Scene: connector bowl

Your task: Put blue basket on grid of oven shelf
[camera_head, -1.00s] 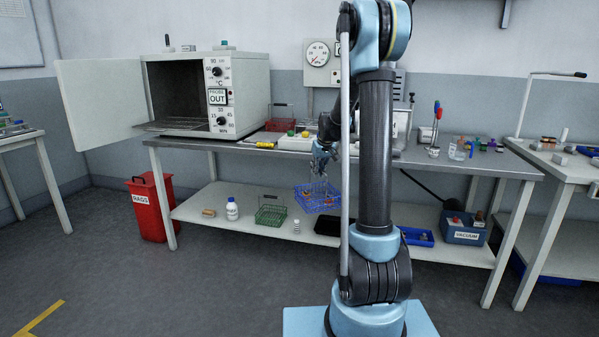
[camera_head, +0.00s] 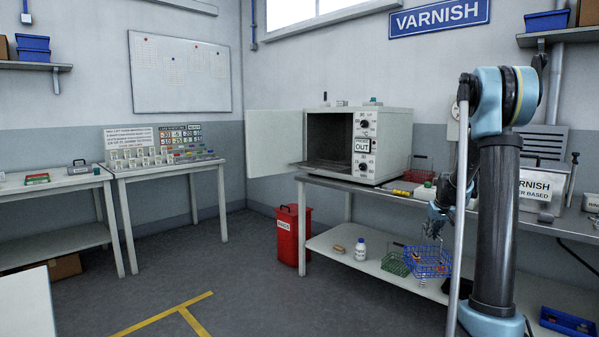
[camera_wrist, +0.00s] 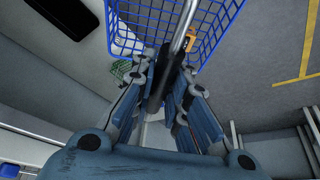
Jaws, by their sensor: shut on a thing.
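The blue wire basket (camera_head: 428,262) hangs from my gripper (camera_head: 438,222), in front of the lower shelf in the head view. In the wrist view my gripper (camera_wrist: 165,100) is shut on the basket's handle, a dark grip on a metal bar, and the blue mesh (camera_wrist: 150,22) shows beyond the fingers. Something orange lies in the basket. The oven (camera_head: 356,142) stands on the bench to the left of my gripper, with its door (camera_head: 274,145) swung wide open. A flat grid shelf (camera_head: 325,166) shows at the bottom of the dark oven opening.
A red wire basket (camera_head: 420,170) stands on the bench right of the oven. A green basket (camera_head: 394,262) and white bottle (camera_head: 360,250) are on the lower shelf (camera_head: 335,240). A red bin (camera_head: 292,238) stands left of the bench. The floor in front is clear.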

